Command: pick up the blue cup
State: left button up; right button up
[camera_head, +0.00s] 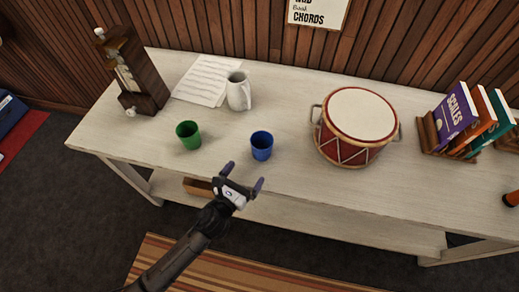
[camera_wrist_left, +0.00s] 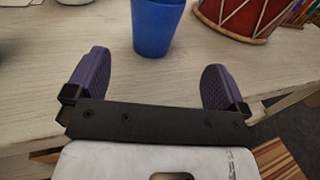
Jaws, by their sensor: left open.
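The blue cup (camera_head: 262,146) stands upright on the whitewashed wooden table (camera_head: 300,189), close to its front edge. In the left wrist view the blue cup (camera_wrist_left: 157,27) is at the top middle, beyond the fingertips, with its top cut off. My left gripper (camera_head: 243,174) is open and empty at the table's front edge, just short of the cup. Its two purple finger pads are wide apart in the left wrist view (camera_wrist_left: 157,75), with the cup lying ahead between their lines. The fingers do not touch the cup. My right gripper is not in view.
A green cup (camera_head: 188,135) stands to the left of the blue cup. A white pitcher (camera_head: 238,92) and sheet music (camera_head: 204,80) are behind. A red drum (camera_head: 356,128) stands to the right. Books (camera_head: 456,112) are at far right, a wooden metronome-like device (camera_head: 135,75) at far left.

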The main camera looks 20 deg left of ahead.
aim_at(257, 154)
pick_arm(q)
jog(key=w, duration=0.5)
jog(key=shift+w+d+b, duration=0.25)
jog(key=shift+w+b, duration=0.05)
jog(key=shift+w+d, duration=0.1)
jog(key=shift+w, duration=0.4)
jog(key=w+b, duration=0.1)
jog(key=w, duration=0.3)
jog(key=shift+w+f, duration=0.1)
jog(key=shift+f, duration=0.05)
jog(key=shift+w+d, duration=0.1)
jog(key=shift+w, duration=0.45)
jog(key=c, duration=1)
jog(key=shift+o, duration=0.2)
jog(key=shift+r, duration=0.2)
